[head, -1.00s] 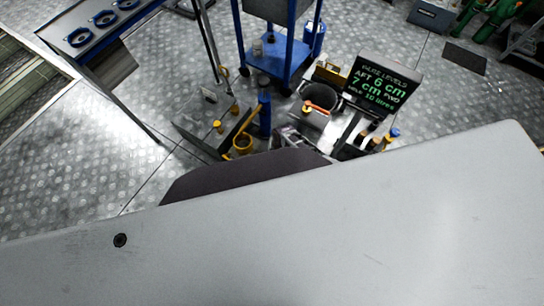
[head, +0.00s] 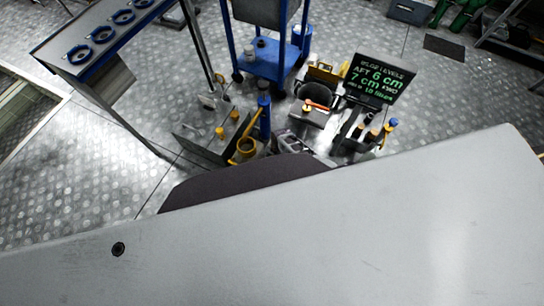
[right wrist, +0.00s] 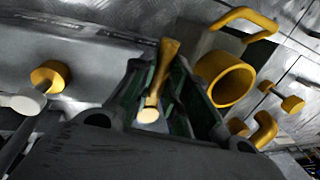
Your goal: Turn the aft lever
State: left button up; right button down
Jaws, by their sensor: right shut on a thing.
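A yellow lever (right wrist: 163,68) with a rounded end stands between the fingers of my right gripper (right wrist: 158,100) in the right wrist view. The green-lined fingers are shut on it. No readable label shows which lever it is. A yellow ring (right wrist: 226,80) is just right of the fingers, and a yellow knob (right wrist: 50,76) is to the left. In the head view my right gripper (head: 292,145) is mostly hidden behind my own arm, close to the yellow ring (head: 246,147) and a blue post (head: 264,117). My left gripper is not in view.
A blue cart (head: 265,64) stands behind the fittings. A bench with blue rings (head: 100,36) is at upper left. Open floor (head: 120,150) lies to the left.

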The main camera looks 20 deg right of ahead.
jog(key=c, duration=1.4)
grip_release()
jog(key=shift+r, duration=0.25)
jog(key=shift+d+r, duration=0.1)
jog(key=shift+r, duration=0.35)
jog(key=shift+s+d+r, duration=0.25)
jog(key=shift+r, duration=1.5)
jog(key=shift+s+d+r, duration=0.25)
jog(key=shift+r, duration=1.45)
jog(key=shift+s+d+r, duration=0.25)
jog(key=shift+r, duration=1.5)
